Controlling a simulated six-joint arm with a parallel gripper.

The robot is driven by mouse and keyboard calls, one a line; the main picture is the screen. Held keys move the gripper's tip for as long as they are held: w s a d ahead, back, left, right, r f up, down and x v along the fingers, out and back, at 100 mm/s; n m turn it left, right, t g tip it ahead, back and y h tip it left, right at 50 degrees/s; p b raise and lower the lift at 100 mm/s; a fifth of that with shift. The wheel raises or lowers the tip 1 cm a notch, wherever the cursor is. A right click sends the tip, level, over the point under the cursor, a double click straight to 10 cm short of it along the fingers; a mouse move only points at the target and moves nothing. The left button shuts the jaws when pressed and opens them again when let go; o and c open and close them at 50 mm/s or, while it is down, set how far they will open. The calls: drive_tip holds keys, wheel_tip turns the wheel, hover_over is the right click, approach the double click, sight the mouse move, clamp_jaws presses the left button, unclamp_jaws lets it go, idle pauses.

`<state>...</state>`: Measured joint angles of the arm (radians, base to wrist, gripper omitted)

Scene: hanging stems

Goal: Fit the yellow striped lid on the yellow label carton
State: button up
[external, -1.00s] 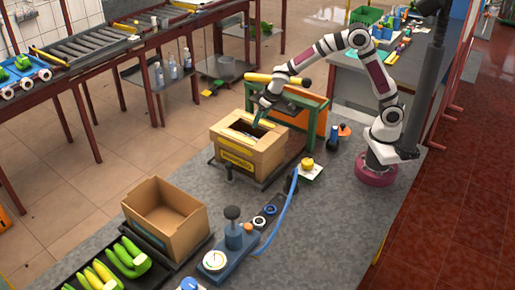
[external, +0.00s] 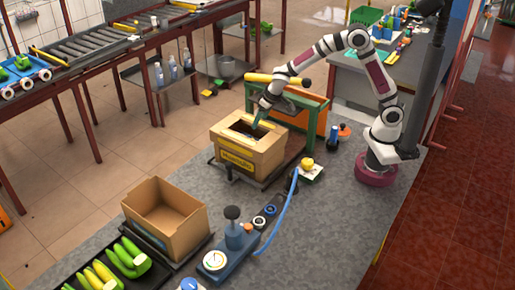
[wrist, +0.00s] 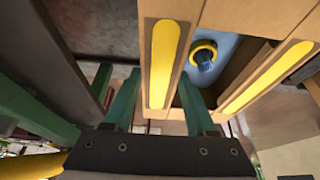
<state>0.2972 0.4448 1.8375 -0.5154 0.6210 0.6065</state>
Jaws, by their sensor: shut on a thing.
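The yellow label carton (external: 236,158) stands upright on the bench, with its yellow label on the near side. The yellow striped lid (external: 266,124) shows there as brown board with a yellow stripe. In the wrist view, my green fingers (wrist: 160,100) are shut on a board with a yellow stripe (wrist: 163,55). A second striped strip (wrist: 266,78) lies to the right. Between them shows a light blue surface with a yellow ring. I cannot tell whether the lid is seated.
An open empty carton (external: 165,215) stands at the near left. A green-and-orange frame (external: 312,112) stands close behind the label carton. A blue tool stand (external: 232,243), a blue hose and a yellow button (external: 307,164) occupy the bench. The near right bench is clear.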

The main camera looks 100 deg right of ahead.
drive_tip(key=shift+f, duration=0.4)
idle(0.3)
drive_tip(key=o, duration=1.3)
drive_tip(key=shift+o, duration=0.2)
drive_tip(key=shift+r, duration=0.15)
drive_tip(key=shift+r, duration=1.15)
drive_tip(key=shift+r, duration=0.2)
wheel_tip(320, 180, up, 7)
idle(0.6)
